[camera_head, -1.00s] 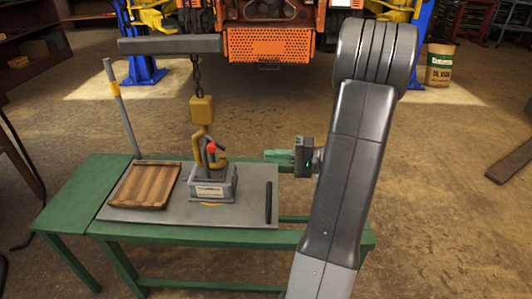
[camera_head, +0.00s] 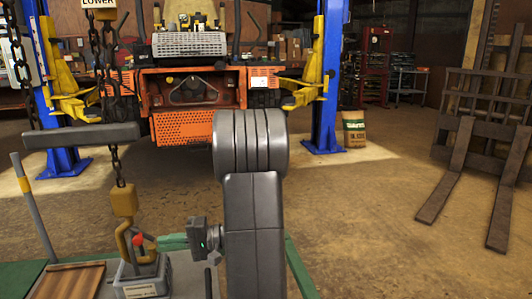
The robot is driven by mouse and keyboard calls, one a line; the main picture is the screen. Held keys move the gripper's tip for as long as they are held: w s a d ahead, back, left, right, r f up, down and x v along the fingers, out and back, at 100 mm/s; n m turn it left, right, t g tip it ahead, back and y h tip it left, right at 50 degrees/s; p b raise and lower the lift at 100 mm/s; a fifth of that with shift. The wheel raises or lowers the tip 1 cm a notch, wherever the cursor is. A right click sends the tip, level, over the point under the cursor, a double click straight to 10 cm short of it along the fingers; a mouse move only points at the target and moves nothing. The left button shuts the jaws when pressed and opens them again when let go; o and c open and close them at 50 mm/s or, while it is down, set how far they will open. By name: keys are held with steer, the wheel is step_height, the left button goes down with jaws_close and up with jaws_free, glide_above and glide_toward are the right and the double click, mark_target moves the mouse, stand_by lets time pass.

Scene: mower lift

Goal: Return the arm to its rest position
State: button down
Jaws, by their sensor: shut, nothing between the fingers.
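My arm stands upright at the middle bottom, folded, with its rounded elbow at the top. My gripper (camera_head: 168,242) juts out to the left from a dark body with a small green light. Its greenish fingers are together and look empty; they partly blend with the green bench behind. Part of the wrist is hidden behind my arm. The fingers appear in the picture just right of a grey box (camera_head: 141,283) with a yellow hook (camera_head: 124,203) above it; I cannot tell the distance in depth.
A grey beam (camera_head: 80,137) with chains hangs at left above the green bench (camera_head: 303,275). A brown wooden tray (camera_head: 68,281) lies on the bench. An orange mower (camera_head: 185,127) stands between blue lift posts (camera_head: 328,75). Forks (camera_head: 447,170) stand at right. The floor at middle right is clear.

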mark_target(138, 238)
steer(key=a+r+h+p, duration=0.1)
steer(key=p, duration=0.2)
steer(key=a+h+p, duration=0.1)
steer(key=p, duration=0.3)
steer(key=shift+s+a+r+h+p, duration=0.25)
steer(key=shift+s+r+h+p, duration=0.05)
steer(key=shift+r+h, duration=0.1)
steer(key=p, duration=0.1)
steer(key=h+p, duration=0.1)
steer(key=p, duration=0.1)
steer(key=shift+s+a+r, duration=0.1)
steer(key=shift+a+r, duration=0.2)
steer(key=shift+r, duration=0.05)
steer(key=h+p, duration=0.1)
steer(key=p, duration=0.1)
steer(key=r+h+p, duration=0.1)
steer(key=p, duration=0.2)
steer(key=shift+a+r+t, duration=0.25)
steer(key=shift+r+t, duration=0.05)
steer(key=r+h+p, duration=0.1)
steer(key=p, duration=0.2)
steer(key=r+h+p, duration=0.1)
steer(key=h+p, duration=0.1)
steer(key=p, duration=0.1)
steer(key=shift+w+a+n+t, duration=0.15)
steer(key=shift+w+n+t, duration=0.05)
steer(key=shift+n+t, duration=0.2)
steer(key=shift+f, duration=0.1)
steer(key=shift+p, duration=0.3)
